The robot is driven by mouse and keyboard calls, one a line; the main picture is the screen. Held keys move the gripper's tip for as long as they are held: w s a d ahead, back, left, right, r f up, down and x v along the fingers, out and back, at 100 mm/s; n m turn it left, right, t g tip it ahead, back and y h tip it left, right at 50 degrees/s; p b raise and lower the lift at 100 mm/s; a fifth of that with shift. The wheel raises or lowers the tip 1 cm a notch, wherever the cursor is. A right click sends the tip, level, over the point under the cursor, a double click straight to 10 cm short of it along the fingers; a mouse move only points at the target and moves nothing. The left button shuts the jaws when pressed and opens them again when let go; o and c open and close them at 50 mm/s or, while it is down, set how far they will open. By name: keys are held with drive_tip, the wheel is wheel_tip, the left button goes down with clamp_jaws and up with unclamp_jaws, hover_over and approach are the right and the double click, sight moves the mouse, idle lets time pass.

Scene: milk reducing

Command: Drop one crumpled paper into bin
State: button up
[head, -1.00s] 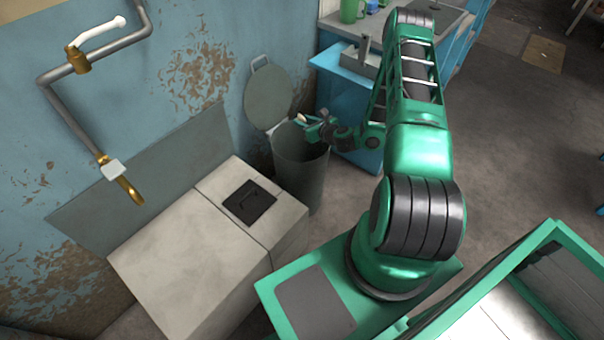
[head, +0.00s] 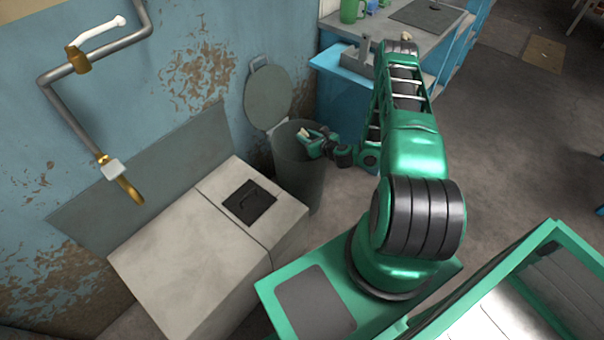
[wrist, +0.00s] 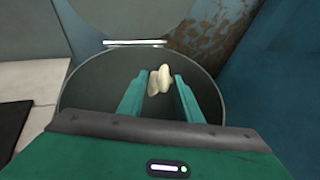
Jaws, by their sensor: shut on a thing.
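The bin (head: 296,183) is a grey-green round can with its round lid (head: 270,97) swung up against the wall. My gripper (head: 304,136) is over the bin's open mouth. It is shut on a small cream crumpled paper (head: 303,131). In the wrist view, the crumpled paper (wrist: 160,80) sits between the two green fingertips (wrist: 160,82). The bin's rim (wrist: 66,84) rings the fingers and the paper there. The inside of the bin is dark, and its bottom is partly hidden by my gripper.
A pale box-like unit (head: 190,260) with a dark square panel stands left of the bin. A blue cabinet with a sink counter (head: 400,40) stands behind it, with a green mug (head: 350,11) on top. Another small cream lump (head: 406,36) shows near my arm.

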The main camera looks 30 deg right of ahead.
drive_tip(key=o, duration=1.1)
drive_tip(key=v, duration=1)
drive_tip(key=shift+s, duration=0.3)
drive_tip(key=shift+r, duration=0.1)
